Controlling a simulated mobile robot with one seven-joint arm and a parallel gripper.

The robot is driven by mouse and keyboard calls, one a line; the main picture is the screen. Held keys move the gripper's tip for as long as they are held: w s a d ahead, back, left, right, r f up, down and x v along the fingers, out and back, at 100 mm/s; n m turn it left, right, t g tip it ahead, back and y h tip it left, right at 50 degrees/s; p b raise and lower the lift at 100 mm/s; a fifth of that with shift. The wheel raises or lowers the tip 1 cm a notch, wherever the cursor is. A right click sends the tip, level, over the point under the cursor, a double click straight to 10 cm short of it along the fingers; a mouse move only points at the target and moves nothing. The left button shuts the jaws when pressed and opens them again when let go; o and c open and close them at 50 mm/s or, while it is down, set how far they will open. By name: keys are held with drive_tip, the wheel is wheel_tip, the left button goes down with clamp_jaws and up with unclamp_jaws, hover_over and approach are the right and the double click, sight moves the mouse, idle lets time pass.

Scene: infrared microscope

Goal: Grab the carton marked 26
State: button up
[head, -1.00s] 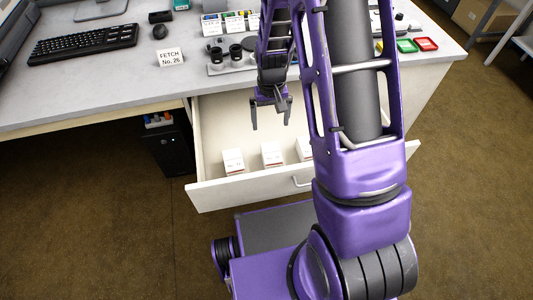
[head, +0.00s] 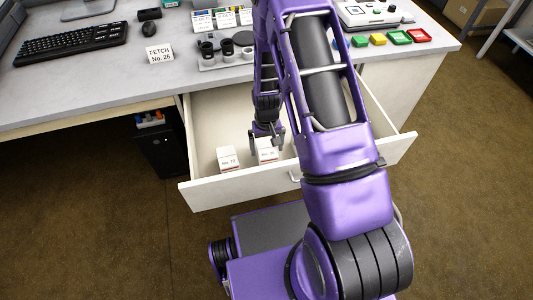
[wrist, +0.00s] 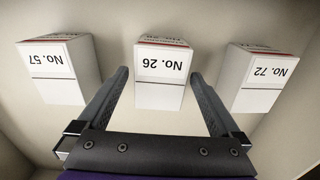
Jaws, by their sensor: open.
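The carton marked No. 26 (wrist: 162,75) is a small white box with a red edge, standing in the open drawer between two like cartons. It also shows in the head view (head: 266,156), just below my gripper (head: 267,137). In the wrist view my gripper (wrist: 160,88) is open, with one finger toward each side of the No. 26 carton. The wrist view shows gaps between the fingers and the carton; how far down the fingers reach is hard to tell.
Carton No. 72 (wrist: 258,78) and carton No. 57 (wrist: 58,72) stand on either side, with some space between. The drawer (head: 235,192) has walls all round. A sign reading FETCH No. 26 (head: 160,54) stands on the desk (head: 95,80) above.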

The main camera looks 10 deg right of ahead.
wheel_tip(320, 180, down, 2)
drive_tip(key=shift+f, duration=0.1)
